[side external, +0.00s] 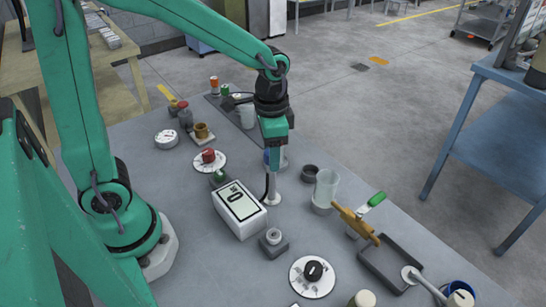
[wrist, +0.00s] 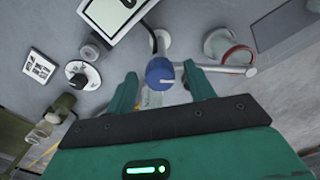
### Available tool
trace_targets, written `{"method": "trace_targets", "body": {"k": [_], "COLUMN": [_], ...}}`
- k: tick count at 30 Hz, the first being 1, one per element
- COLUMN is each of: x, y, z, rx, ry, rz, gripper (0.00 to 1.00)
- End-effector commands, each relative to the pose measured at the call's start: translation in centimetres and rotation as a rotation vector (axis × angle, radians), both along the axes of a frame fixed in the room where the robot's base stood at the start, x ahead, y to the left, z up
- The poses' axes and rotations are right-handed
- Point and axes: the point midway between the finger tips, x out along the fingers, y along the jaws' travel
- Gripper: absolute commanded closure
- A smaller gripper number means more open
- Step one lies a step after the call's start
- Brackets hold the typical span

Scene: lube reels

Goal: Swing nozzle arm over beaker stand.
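My gripper (side external: 274,152) points down over a slim white post (side external: 273,188) on a round base. In the wrist view my gripper (wrist: 162,88) is open, its green fingers on either side of a blue cap (wrist: 160,72) at the post's top. I cannot tell whether either finger touches it. A pale tube, apparently the nozzle arm (wrist: 225,70), reaches from the cap to the right in the wrist view. In the side view my gripper mostly hides it. A clear beaker (side external: 327,187) stands to the right of the post; its stand is hard to make out.
A white display box (side external: 240,210) sits left of the post. A red knob on a white dial (side external: 208,159) is behind it. A dark ring (side external: 310,172) lies beside the beaker. A brass lever (side external: 354,224), black knob (side external: 313,270) and dark tray (side external: 391,262) stand nearer the camera.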

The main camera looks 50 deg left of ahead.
Motion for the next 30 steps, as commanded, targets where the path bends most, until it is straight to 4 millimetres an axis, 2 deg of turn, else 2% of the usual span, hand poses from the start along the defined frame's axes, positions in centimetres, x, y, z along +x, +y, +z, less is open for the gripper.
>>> {"method": "trace_targets", "body": {"k": [5, 11, 24, 30], "x": [0.0, 0.1, 0.1, 0.0], "y": [0.0, 0.0, 0.0, 0.0], "z": [0.0, 1.1, 6.5, 7.7], "rx": [0.0, 0.0, 0.0, 0.0], "ry": [0.0, -0.002, -0.003, -0.001], "rz": [-0.001, -0.001, 0.0, 0.0], "gripper": [0.47, 0.47, 0.47, 0.47]}}
